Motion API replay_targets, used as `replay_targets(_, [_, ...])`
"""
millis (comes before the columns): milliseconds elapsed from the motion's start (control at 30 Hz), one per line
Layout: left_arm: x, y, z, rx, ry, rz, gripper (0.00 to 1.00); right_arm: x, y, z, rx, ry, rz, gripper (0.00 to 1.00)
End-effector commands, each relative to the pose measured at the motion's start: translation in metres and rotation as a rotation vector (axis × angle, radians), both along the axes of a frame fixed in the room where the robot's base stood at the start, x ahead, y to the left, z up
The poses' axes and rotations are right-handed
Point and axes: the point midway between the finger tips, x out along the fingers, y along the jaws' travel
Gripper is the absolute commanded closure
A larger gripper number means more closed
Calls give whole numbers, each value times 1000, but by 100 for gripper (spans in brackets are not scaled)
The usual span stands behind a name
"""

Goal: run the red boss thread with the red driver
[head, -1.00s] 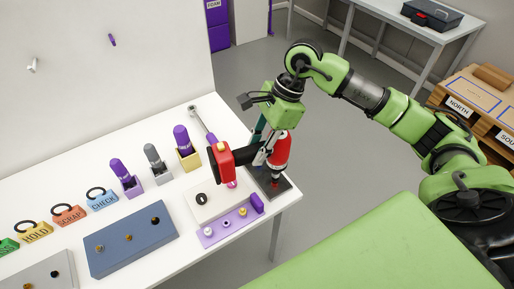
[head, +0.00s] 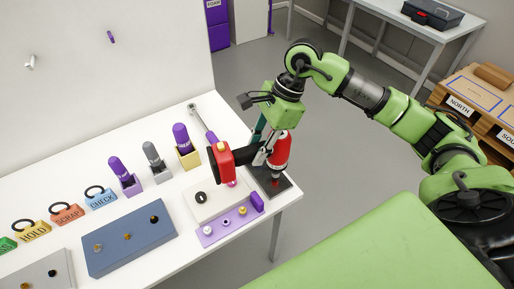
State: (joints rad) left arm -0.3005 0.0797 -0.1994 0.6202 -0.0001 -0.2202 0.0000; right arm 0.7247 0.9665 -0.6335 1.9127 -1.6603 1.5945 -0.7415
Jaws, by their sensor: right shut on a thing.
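The red driver (head: 281,149) is held with its red body upright and its nose down. A black grip section runs left from it to a red block-shaped end (head: 221,161). My right gripper (head: 262,154) is shut on the driver between these two ends, and its fingers are partly hidden. The driver's tip is over a dark plate (head: 284,188) at the table's right corner. A small red piece (head: 275,183), likely the red boss, shows right below the tip. I cannot tell whether they touch. My left gripper is not in view.
Left of the plate are a cream block (head: 207,208) with a black ring and a purple tray (head: 213,236) with small parts. Purple and grey tools stand behind in holders (head: 188,160). A ratchet (head: 200,118) lies at the back.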

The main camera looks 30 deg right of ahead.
Motion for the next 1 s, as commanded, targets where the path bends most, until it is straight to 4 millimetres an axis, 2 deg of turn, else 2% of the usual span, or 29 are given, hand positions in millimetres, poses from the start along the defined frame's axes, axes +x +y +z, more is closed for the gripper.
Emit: replay_targets(1000, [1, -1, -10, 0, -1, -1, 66, 0, 0, -7, 2, -2, 0, 96])
